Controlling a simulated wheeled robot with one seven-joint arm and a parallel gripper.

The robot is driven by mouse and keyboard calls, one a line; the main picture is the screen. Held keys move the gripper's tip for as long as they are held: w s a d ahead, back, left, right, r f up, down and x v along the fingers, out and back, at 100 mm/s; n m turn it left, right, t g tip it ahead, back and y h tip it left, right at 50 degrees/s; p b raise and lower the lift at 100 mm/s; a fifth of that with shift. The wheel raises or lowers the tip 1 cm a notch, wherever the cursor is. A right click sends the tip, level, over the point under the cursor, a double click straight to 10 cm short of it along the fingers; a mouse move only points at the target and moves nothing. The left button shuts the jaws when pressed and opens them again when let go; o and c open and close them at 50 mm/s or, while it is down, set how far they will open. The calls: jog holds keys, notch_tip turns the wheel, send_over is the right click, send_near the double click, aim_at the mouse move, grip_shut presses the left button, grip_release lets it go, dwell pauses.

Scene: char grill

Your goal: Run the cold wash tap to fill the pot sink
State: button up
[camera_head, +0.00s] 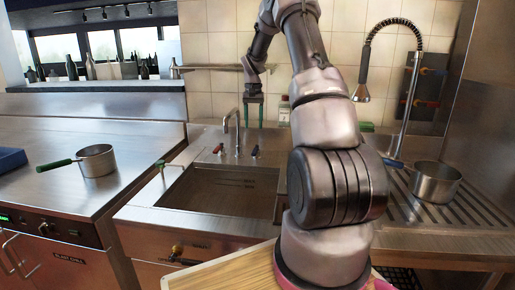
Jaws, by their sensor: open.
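The pot sink (218,192) is a steel basin left of my arm; its right part is hidden behind the arm. A curved steel spout (236,117) stands behind it, with no water stream visible. A red tap handle (218,148) is left of the spout, and the blue cold tap handle (255,151) is right of it. My gripper (253,123) points down with green fingers, open and empty. In the picture it is just above the blue handle, apart from it; its depth relative to the handle is hard to tell.
A tall spring-hose sprayer (364,75) stands at the right. A pot (436,183) sits on the ribbed drainboard (468,209). Another pot (97,160) with a green handle sits on the left counter (110,187). A wall rail (212,68) runs behind my gripper.

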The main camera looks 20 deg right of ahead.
aim_at(254, 151)
jog(key=f, duration=1.1)
jog(key=shift+w+d+f, duration=0.1)
jog(key=shift+d+f, duration=0.1)
jog(key=shift+f, duration=0.05)
grip_shut()
jog(key=shift+r, duration=0.1)
dwell(0.9)
